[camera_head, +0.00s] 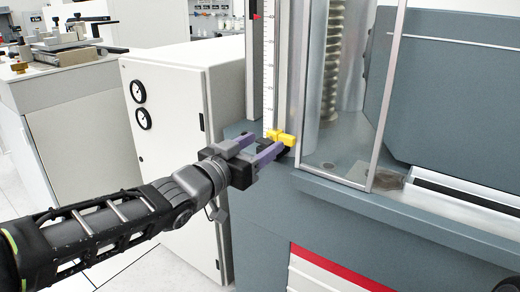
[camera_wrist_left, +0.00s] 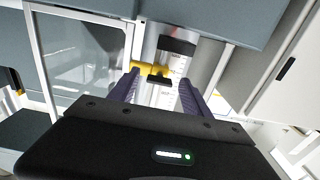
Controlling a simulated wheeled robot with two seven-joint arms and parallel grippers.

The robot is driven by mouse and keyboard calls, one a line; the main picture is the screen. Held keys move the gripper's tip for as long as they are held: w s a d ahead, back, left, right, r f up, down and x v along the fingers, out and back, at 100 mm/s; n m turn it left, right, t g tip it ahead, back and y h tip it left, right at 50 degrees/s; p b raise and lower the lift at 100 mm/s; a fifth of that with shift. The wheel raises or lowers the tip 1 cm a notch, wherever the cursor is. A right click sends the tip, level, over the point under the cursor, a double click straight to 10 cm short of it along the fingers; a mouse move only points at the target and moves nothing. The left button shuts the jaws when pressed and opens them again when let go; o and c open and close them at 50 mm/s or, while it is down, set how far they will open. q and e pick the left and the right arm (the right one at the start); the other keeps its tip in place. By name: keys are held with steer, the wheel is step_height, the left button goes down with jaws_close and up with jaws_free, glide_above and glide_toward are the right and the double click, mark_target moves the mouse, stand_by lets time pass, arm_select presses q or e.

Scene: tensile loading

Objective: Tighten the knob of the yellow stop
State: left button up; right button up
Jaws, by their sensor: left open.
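The yellow stop (camera_head: 283,137) sits low on the white graduated scale (camera_head: 268,75) at the front left of the grey testing machine. In the left wrist view the yellow stop (camera_wrist_left: 150,68) lies across the scale, with a small black part (camera_wrist_left: 159,80) beside it that may be its knob. My left gripper (camera_head: 267,144) has its purple fingers apart, reaching to the stop. In the wrist view the stop shows between and just beyond the fingertips (camera_wrist_left: 159,77), nearer the left finger. Contact cannot be told. My right gripper is not in view.
A clear guard panel in a metal frame (camera_head: 388,95) stands just right of the stop, with a ribbed column (camera_head: 333,60) behind it. A white cabinet (camera_head: 180,125) with two round black fittings stands left of the machine. A bench (camera_head: 85,70) is at the far left.

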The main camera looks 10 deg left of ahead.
arm_select(q)
steer(key=shift+c, duration=0.6)
jaws_close()
